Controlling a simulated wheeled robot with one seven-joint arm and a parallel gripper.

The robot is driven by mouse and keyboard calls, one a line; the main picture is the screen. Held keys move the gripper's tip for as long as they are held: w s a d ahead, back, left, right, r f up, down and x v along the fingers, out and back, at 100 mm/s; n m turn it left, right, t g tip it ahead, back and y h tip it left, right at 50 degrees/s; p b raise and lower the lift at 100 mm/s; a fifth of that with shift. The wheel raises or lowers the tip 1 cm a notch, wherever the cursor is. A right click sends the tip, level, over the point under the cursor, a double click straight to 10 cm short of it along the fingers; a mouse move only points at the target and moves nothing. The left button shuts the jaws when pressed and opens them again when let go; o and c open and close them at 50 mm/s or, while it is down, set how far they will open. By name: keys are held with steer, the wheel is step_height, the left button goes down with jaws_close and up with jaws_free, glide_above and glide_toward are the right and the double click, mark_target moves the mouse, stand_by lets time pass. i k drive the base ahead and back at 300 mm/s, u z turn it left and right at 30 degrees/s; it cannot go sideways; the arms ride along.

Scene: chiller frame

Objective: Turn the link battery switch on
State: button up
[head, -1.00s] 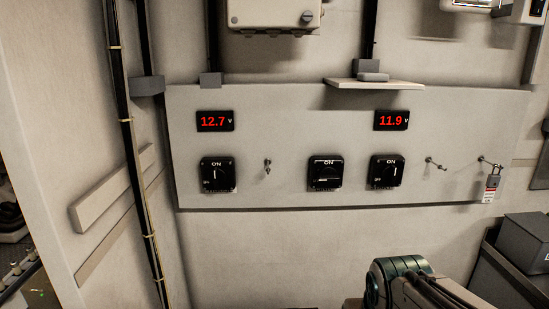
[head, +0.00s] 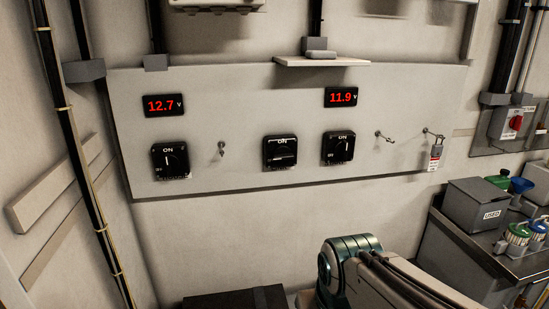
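Three black rotary switches sit in a row on a pale wall panel (head: 240,175) in the head view. The middle switch (head: 281,153) has its handle lying level, across the ON mark at its top. I take this middle one as the link battery switch, but its label is too small to read. The left switch (head: 170,161) and the right switch (head: 338,148) have their handles upright, pointing to ON. A red display (head: 163,105) above the left switch reads 12.7 V, and another (head: 341,97) above the right reads 11.9 V. My gripper is out of view; only part of my arm shows at the bottom.
A small shelf (head: 321,62) juts out above the panel. Hooks (head: 384,137) stick out right of the switches, one holding a padlock with a tag (head: 435,156). A bench with a grey box (head: 481,205) stands at right. The wall below the panel is clear.

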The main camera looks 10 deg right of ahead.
mark_target(283, 153)
steer(key=z, duration=0.25)
steer(key=k, duration=0.6)
steer(key=z, duration=0.55)
steer(key=k, duration=0.6)
steer(key=u, duration=0.8)
steer(key=i, duration=1.5)
steer(key=z, duration=0.3)
